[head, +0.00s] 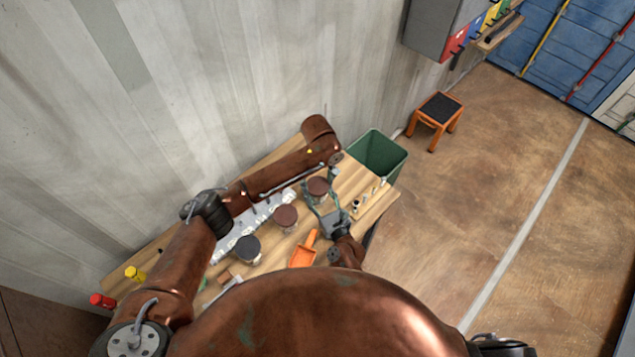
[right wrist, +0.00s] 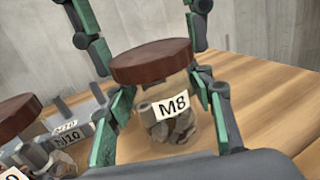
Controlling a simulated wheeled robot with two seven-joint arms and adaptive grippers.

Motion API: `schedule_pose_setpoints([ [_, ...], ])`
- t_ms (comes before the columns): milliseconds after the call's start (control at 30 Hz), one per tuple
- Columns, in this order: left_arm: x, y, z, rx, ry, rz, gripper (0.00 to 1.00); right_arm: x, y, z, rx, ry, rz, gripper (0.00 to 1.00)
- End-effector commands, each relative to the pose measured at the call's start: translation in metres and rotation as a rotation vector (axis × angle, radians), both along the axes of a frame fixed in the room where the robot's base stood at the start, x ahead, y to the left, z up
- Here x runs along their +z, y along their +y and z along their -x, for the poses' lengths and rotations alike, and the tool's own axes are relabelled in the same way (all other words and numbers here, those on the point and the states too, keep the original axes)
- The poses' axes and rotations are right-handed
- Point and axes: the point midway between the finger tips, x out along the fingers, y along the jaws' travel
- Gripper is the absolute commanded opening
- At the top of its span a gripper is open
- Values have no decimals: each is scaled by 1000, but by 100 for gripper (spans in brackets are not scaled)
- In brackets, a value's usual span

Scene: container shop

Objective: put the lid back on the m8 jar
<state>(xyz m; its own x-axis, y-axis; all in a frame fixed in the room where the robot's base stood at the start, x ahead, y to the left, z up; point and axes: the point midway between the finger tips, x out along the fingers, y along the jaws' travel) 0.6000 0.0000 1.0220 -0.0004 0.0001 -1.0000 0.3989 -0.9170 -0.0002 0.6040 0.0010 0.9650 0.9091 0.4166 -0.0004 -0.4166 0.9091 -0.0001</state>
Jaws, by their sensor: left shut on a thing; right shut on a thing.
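The M8 jar (right wrist: 168,122) is clear glass with a white label and metal parts inside. Its brown lid (right wrist: 152,62) is at the jar's mouth, looking level; I cannot tell whether it is fully seated. My right gripper (right wrist: 166,112) is shut on the jar, one finger on each side. My left gripper (right wrist: 148,48) comes down from above, its fingers on both sides of the lid, shut on it. In the head view the brown lid (head: 318,185) shows between the arms, with my right gripper (head: 323,203) around the jar. The left gripper is largely hidden there.
On the wooden workbench (head: 378,208) stand another brown-lidded jar (head: 285,216) and a dark-lidded jar (head: 247,247). An orange scoop (head: 302,254) lies in front. Small parts stand at the right. A green bin (head: 378,152) is beyond the bench, an orange stool (head: 437,115) behind it.

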Motion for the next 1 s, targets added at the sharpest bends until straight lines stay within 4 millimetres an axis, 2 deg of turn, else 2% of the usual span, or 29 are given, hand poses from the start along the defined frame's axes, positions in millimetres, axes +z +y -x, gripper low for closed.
schedule_pose_setpoints([
  [1000,-1,1,-1,-2120,1,-3,29,1,0,0,0,-1,0,0],
])
